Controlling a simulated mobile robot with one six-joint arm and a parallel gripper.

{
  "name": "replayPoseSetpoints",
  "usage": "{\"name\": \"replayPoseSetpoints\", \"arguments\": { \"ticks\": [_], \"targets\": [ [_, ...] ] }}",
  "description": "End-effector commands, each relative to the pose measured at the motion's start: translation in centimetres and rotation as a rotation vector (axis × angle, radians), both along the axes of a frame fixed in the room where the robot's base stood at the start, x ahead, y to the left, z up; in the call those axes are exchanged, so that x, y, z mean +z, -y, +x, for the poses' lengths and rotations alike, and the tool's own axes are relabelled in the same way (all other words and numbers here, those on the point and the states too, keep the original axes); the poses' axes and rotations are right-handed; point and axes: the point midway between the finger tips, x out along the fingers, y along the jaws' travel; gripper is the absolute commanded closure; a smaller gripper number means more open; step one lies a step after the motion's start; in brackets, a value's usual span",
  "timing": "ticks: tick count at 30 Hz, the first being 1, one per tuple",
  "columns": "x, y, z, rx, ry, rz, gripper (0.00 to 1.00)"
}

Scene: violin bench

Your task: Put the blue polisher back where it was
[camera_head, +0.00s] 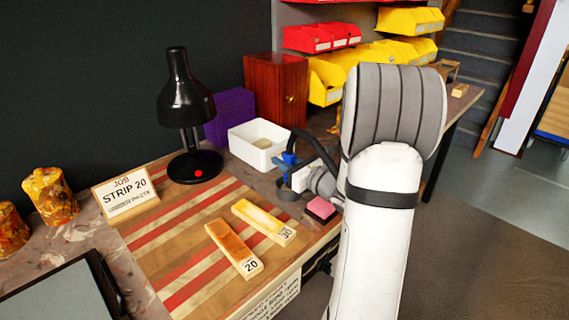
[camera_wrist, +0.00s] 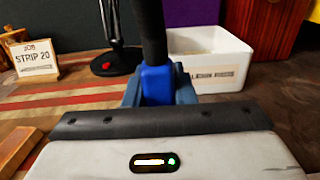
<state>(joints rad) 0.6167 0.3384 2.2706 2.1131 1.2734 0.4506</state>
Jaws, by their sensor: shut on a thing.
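The blue polisher (camera_head: 289,159) is in my gripper (camera_head: 285,168), near the back right of the striped board. In the wrist view the polisher's blue body (camera_wrist: 157,86) sits between the two blue-grey fingers of my gripper (camera_wrist: 158,95), which are shut on it. A thick black part (camera_wrist: 152,30) rises from the blue body and runs out of the top of that view. In the head view a dark round part shows below the polisher, close to the bench top; I cannot tell whether it touches. The polisher's lower end is hidden in the wrist view.
A white bin (camera_head: 259,143) stands just behind the polisher, with a black lamp (camera_head: 195,165) to the left. A pink-topped block (camera_head: 320,208) lies close in front. Blocks marked 20 (camera_head: 234,249) and 30 (camera_head: 263,222) lie on the striped board (camera_head: 160,255). A job sign (camera_head: 125,195) stands left.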

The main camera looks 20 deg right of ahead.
Motion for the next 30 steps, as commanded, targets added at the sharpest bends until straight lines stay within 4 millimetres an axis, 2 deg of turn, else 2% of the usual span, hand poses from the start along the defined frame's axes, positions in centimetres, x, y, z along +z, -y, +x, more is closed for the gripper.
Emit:
{"name": "replayPoseSetpoints", "arguments": {
  "ticks": [9,10,18,28,30],
  "targets": [
    [-0.3,-0.1,0.0,0.001,0.003,-0.001,0.99],
    [-0.3,-0.1,0.0,0.001,0.001,-0.001,0.76],
    [-0.2,-0.1,0.0,0.002,0.001,-0.001,0.55],
    [0.4,-0.1,0.0,0.002,0.001,-0.001,0.55],
    [0.2,0.3,-1.0,-0.001,-0.001,-0.001,0.55]
  ]
}}
